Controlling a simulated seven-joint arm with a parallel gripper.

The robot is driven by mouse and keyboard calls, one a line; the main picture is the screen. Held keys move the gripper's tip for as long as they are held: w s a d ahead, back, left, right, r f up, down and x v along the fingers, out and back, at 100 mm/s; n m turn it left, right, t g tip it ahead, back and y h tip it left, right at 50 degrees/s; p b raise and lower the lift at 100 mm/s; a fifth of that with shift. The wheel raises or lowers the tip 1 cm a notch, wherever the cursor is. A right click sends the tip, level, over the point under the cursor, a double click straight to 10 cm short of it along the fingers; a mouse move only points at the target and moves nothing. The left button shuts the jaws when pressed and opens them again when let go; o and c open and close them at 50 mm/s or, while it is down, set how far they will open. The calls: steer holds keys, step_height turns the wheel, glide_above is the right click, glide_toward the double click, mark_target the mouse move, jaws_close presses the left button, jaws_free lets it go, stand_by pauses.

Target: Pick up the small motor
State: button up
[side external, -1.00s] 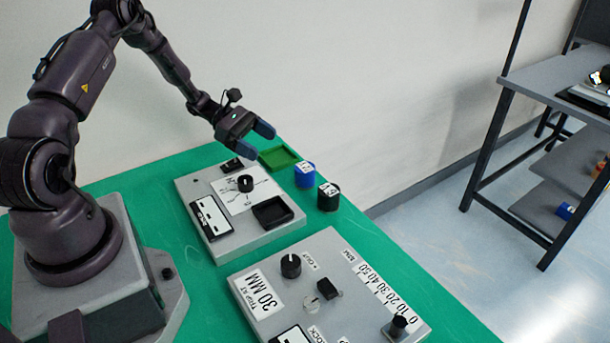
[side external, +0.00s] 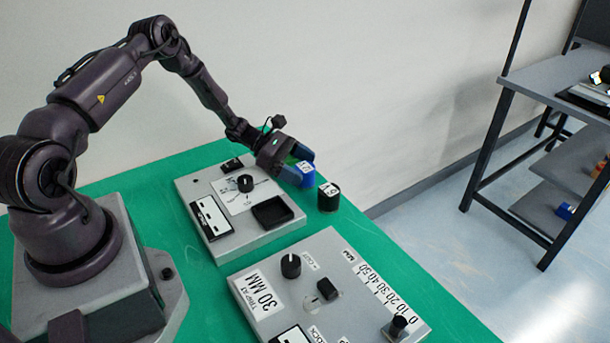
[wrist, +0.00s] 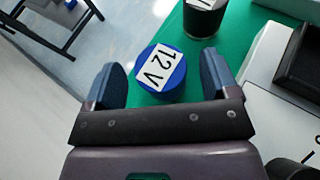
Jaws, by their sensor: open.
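A blue cylinder (side external: 309,182) with a white "12 V" label on top stands on the green table, partly hidden by my gripper in the side view. In the wrist view the blue cylinder (wrist: 162,90) lies between my two fingers, with a gap on each side. A black cylinder (side external: 328,198) with a white label stands just beside it, and its lower part shows at the top of the wrist view (wrist: 203,20). I cannot tell which is called the small motor. My gripper (side external: 301,169) is open and empty, above and close to the blue cylinder.
A grey panel (side external: 190,187) with a knob and a black square tray (side external: 272,211) is beside the cylinders. A second grey panel (side external: 290,297) with knobs stands nearer the camera. The green table's edge is close beyond the cylinders.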

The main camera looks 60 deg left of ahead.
steer(key=shift+x, duration=0.85)
steer(key=c, duration=1.1)
steer(key=shift+c, duration=0.2)
steer(key=shift+r, duration=0.15)
